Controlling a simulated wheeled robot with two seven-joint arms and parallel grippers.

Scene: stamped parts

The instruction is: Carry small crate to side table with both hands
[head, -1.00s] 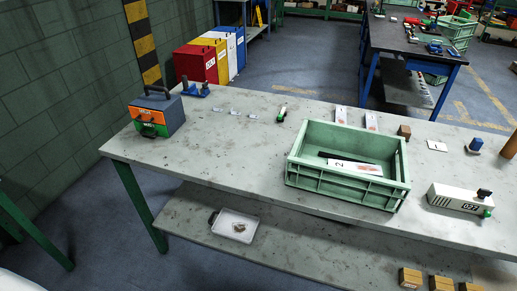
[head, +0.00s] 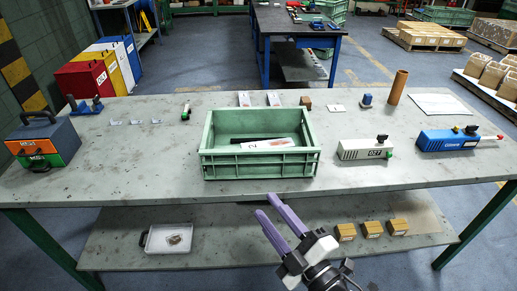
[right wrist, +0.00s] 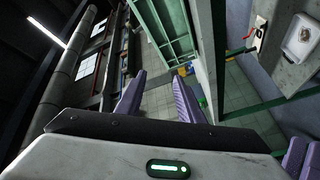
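The small crate (head: 262,164) is a green open box, upright on the grey worktable near its front edge. A white card marked 2 and a dark strip lie inside it. A green ribbed shape in the right wrist view looks like this crate (right wrist: 165,28). My right gripper (head: 265,203) is in front of the table edge, below and apart from the crate. Its purple fingers stand apart with nothing between them. Purple fingers at the lower right of the right wrist view look like my left gripper (right wrist: 297,157); its opening is unclear. A dark-topped table with blue legs (head: 277,18) stands behind; I cannot tell whether it is the side table.
On the worktable (head: 120,175), a toolbox (head: 44,143) stands left, and a white device (head: 363,149) and a blue device (head: 447,139) stand right. A brown tube (head: 397,87) stands behind. The lower shelf holds a white tray (head: 169,239) and small boxes (head: 371,229).

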